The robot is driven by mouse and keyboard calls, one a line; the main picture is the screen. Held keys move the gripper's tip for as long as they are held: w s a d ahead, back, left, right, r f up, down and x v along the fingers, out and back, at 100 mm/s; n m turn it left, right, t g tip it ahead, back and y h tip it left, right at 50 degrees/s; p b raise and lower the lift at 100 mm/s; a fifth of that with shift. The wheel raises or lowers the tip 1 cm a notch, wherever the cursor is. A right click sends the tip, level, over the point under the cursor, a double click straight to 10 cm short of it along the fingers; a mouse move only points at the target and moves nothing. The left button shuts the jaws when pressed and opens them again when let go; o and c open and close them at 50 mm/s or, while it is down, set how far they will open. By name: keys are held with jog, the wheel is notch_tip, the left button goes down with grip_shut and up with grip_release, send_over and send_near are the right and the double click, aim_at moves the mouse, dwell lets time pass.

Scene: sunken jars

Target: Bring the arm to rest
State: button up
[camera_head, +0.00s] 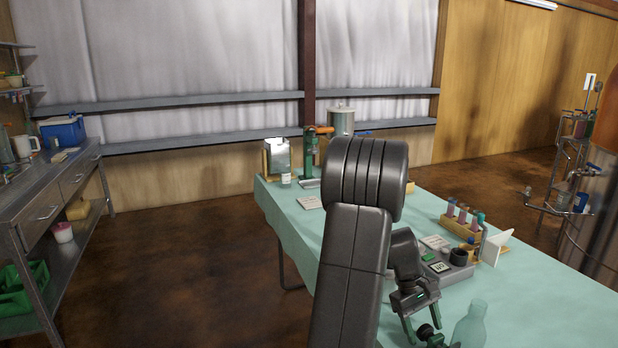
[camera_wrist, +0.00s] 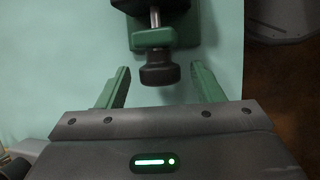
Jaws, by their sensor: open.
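My arm reaches over the mint-green table (camera_head: 540,290) in the head view, bent at the elbow with its end pointing down. My gripper (camera_head: 423,322) is low over the table's near part, with its two green fingers apart. In the wrist view my gripper (camera_wrist: 160,78) is open. A black knob (camera_wrist: 159,70) on a metal rod, with a green body behind it, shows between and just beyond the fingertips. The fingers do not appear shut on it. In the head view the black knob (camera_head: 425,331) is partly hidden by my gripper.
A translucent green bottle (camera_head: 470,326) stands right of my gripper. A grey device (camera_head: 455,274) and a rack of tubes (camera_head: 462,221) are behind it. Floor left of the table is clear.

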jog(key=shift+a+f+m+t+h+b, duration=0.2)
jog(key=shift+h+b, duration=0.55)
jog(key=shift+b, duration=0.7)
jog(key=shift+a+f+m+t+h+b, duration=0.1)
jog(key=shift+t+h+b, duration=0.2)
jog(key=shift+h+b, duration=0.8)
jog(key=shift+s+y+b, duration=0.1)
jog(key=shift+y+b, duration=0.15)
jog(key=shift+b, duration=0.35)
jog(key=shift+r+h+b, duration=0.2)
jog(key=shift+h+b, duration=0.2)
jog(key=shift+b, duration=0.2)
jog(key=shift+a, duration=0.1)
